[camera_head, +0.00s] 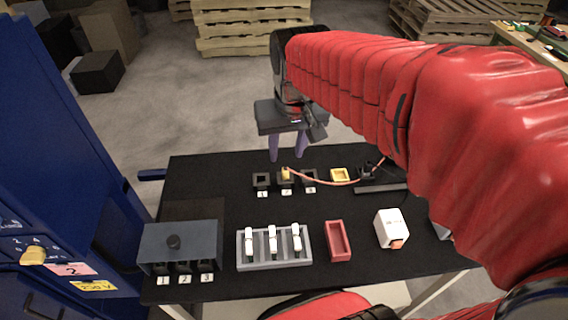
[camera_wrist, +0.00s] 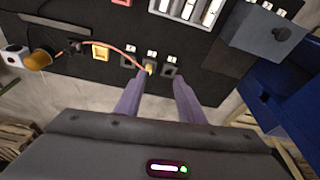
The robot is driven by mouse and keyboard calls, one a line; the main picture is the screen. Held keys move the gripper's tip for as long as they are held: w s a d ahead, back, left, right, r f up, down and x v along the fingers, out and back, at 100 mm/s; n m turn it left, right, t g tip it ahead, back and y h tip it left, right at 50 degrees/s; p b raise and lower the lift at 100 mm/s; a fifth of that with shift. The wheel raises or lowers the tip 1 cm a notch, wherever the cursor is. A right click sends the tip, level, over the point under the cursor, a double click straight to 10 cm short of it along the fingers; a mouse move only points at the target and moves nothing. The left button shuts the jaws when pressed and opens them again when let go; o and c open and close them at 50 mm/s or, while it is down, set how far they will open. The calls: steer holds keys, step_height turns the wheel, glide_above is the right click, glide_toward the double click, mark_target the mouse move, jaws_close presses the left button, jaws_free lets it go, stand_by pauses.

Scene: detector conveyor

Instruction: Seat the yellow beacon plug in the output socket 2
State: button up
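The yellow beacon plug (camera_head: 286,173) stands at the middle one of three small black sockets in the head view. Its orange cable (camera_head: 322,183) runs right to a black block. The wrist view also shows the plug (camera_wrist: 149,69) at the middle socket (camera_wrist: 151,61); I cannot tell how deep it sits. The socket's label is unclear in the head view; the left one (camera_head: 262,180) reads 1. My gripper (camera_head: 287,158) is open and empty, with its two purple fingers apart, just behind the plug and not touching it. An amber dome (camera_wrist: 38,60) shows in the wrist view.
A yellow frame (camera_head: 340,170) lies right of the sockets. In front are a grey rack (camera_head: 243,262) with white modules, a red tray (camera_head: 338,254), a white box (camera_head: 389,224) and a grey box (camera_head: 180,238) with numbered ports. A blue cabinet (camera_head: 60,130) stands left.

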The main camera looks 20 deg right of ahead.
steer(key=s+a+n+t, duration=0.1)
steer(key=s+a+t, duration=0.1)
steer(key=s, duration=0.9)
steer(key=shift+s+a+r+t, duration=0.15)
steer(key=shift+s+a+t, duration=0.05)
steer(key=shift+t, duration=0.2)
steer(key=shift+a, duration=0.1)
steer(key=shift+c, duration=0.5)
